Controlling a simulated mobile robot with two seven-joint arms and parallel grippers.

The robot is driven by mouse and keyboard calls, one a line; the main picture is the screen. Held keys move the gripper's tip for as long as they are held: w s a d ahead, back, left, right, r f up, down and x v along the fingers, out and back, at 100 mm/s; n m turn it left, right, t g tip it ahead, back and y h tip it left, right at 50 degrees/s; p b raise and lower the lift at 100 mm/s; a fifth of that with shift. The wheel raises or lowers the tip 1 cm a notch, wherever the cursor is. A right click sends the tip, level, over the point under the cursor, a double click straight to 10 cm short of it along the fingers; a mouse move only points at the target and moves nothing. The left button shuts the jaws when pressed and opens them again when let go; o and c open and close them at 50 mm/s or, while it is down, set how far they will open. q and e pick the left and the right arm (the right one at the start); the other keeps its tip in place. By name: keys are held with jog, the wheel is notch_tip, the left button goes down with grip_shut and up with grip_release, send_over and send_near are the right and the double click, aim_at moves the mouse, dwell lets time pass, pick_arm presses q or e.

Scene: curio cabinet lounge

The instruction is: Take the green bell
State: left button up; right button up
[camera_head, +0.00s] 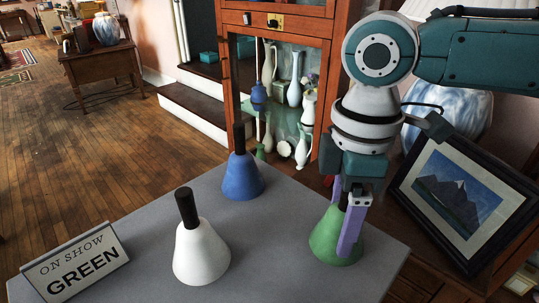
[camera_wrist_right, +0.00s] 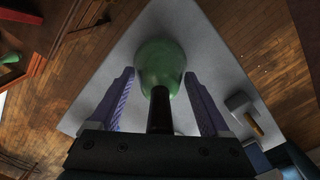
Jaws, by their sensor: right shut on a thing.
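The green bell (camera_head: 324,240) is at the right side of the grey tabletop (camera_head: 275,272), upright. Whether its rim touches the top I cannot tell. My right gripper (camera_head: 345,215) comes down from above and is shut on the green bell, a purple finger on either side of it. In the right wrist view the green bell (camera_wrist_right: 160,62) lies between the fingers, with its dark handle (camera_wrist_right: 160,112) pointing toward the palm. My left gripper is not in view.
A white bell (camera_head: 201,253) and a blue bell (camera_head: 242,178) stand to the left on the tabletop. A sign (camera_head: 75,262) reads "ON SHOW GREEN" at the front left. A framed picture (camera_head: 460,200) leans at the right. A glass cabinet (camera_head: 233,90) with vases stands behind.

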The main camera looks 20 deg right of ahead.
jog(key=shift+c, duration=1.3)
jog(key=shift+r, duration=0.1)
notch_tip(320, 180, up, 20)
jog(key=p, duration=0.6)
jog(key=o, duration=1)
jog(key=c, duration=1)
grip_shut()
